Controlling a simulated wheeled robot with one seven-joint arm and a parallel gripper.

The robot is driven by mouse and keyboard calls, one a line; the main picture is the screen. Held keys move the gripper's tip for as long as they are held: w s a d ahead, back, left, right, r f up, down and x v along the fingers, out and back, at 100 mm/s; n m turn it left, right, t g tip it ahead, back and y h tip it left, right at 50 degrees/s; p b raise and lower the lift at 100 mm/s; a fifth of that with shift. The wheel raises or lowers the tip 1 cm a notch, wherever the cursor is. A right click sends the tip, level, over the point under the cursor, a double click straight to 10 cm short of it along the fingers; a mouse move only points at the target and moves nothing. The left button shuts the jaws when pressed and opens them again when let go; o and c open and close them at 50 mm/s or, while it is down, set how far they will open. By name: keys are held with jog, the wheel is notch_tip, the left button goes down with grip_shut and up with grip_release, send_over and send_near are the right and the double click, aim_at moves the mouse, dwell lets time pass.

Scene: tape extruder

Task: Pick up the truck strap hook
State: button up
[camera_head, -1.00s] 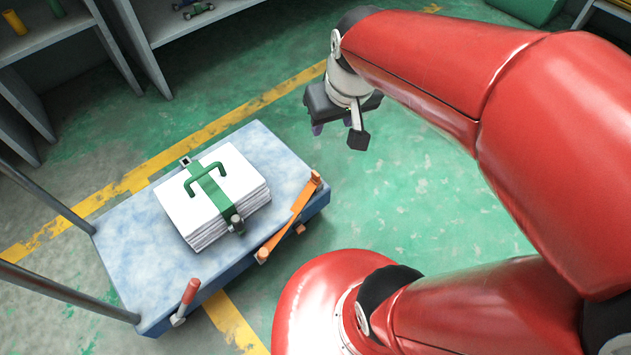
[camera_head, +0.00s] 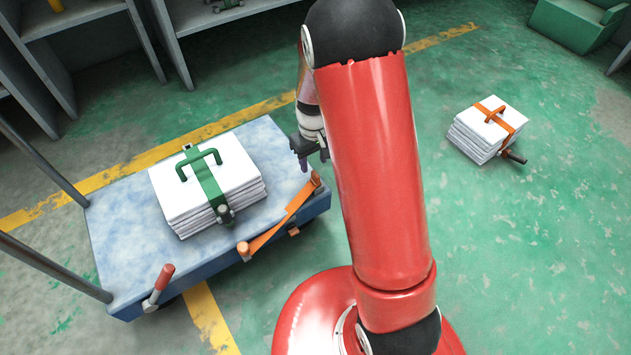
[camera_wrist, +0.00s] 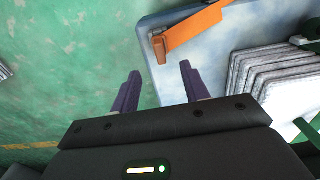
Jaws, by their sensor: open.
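An orange strap (camera_head: 285,218) lies along the right end of the blue cart (camera_head: 110,230). Its hook-like end piece (camera_head: 316,181) sits at the cart's far right corner. In the wrist view the strap (camera_wrist: 195,27) crosses the cart's edge at the top, and its end piece (camera_wrist: 159,48) lies just beyond my fingertips. My gripper (camera_head: 303,166) is beside that corner, partly hidden by my red arm. In the wrist view my gripper (camera_wrist: 160,72) has its two purple fingers apart with nothing between them. They appear apart from the strap.
A paper stack (camera_head: 185,205) with a green strap and handle sits on the cart. A red-handled part (camera_head: 160,283) is at the cart's near edge. Another strapped stack (camera_head: 483,137) lies on the floor at right. Grey shelves (camera_head: 110,45) stand behind; green floor right is mostly clear.

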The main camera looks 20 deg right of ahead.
aim_at(315, 173)
jog(key=f, duration=0.1)
jog(key=s+f, duration=0.1)
jog(key=f, duration=0.1)
jog(key=f+b, duration=0.1)
jog(key=shift+s+d+f, duration=0.1)
jog(key=shift+s+f, duration=0.15)
jog(key=shift+f, duration=0.4)
grip_shut()
